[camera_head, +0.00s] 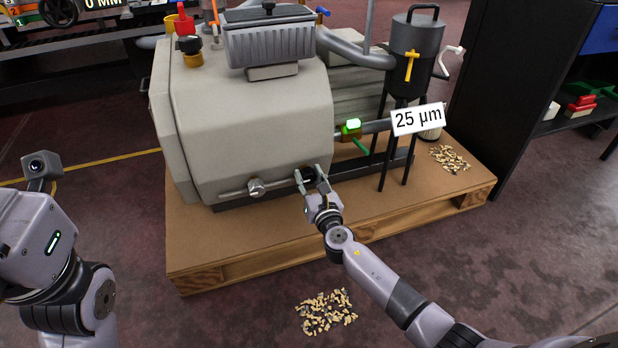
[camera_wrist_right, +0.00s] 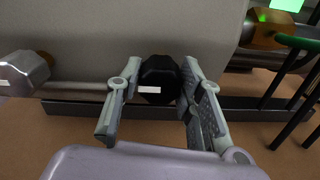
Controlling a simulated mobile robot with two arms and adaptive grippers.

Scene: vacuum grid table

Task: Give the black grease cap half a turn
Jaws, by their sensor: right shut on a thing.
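The black grease cap (camera_wrist_right: 159,80) is a dark, faceted cap with a white mark on its face, low on the front of the beige pump housing (camera_head: 245,135). In the head view the cap (camera_head: 304,174) is partly hidden by my right gripper (camera_head: 312,180). In the wrist view my right gripper (camera_wrist_right: 155,98) has one finger on each side of the cap and is shut on it. The cap is still at the housing. My left arm shows at the left edge of the head view, but its gripper cannot be seen.
A metal hex fitting (camera_head: 256,187) on a pipe sits left of the cap. A green-handled valve (camera_head: 352,130) and a black-legged filter pot (camera_head: 416,45) stand right. The pump rests on a wooden pallet (camera_head: 240,245). Chips (camera_head: 326,311) lie on the floor.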

